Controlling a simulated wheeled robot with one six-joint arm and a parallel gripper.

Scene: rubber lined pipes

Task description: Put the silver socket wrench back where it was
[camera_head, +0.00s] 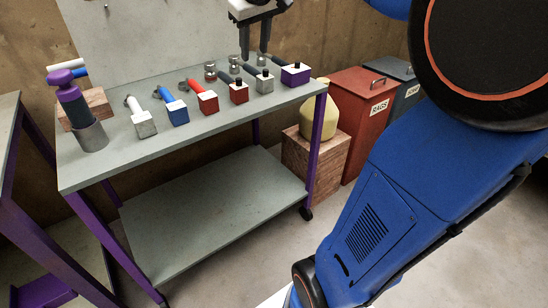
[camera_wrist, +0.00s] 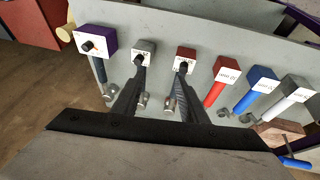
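My gripper (camera_head: 255,40) hangs above the back right part of the grey cart top (camera_head: 120,170). A silver-grey block (camera_head: 143,125) with a white handle is at the left of the row. I cannot tell which is the silver socket wrench.
A purple block (camera_head: 295,75) ends the row at right; red (camera_head: 207,103) and blue (camera_head: 177,113) blocks are in its middle. A purple-topped tool (camera_head: 68,100) in a grey cup and a wooden block (camera_head: 98,103) stand at left. The lower shelf (camera_head: 210,210) is clear.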

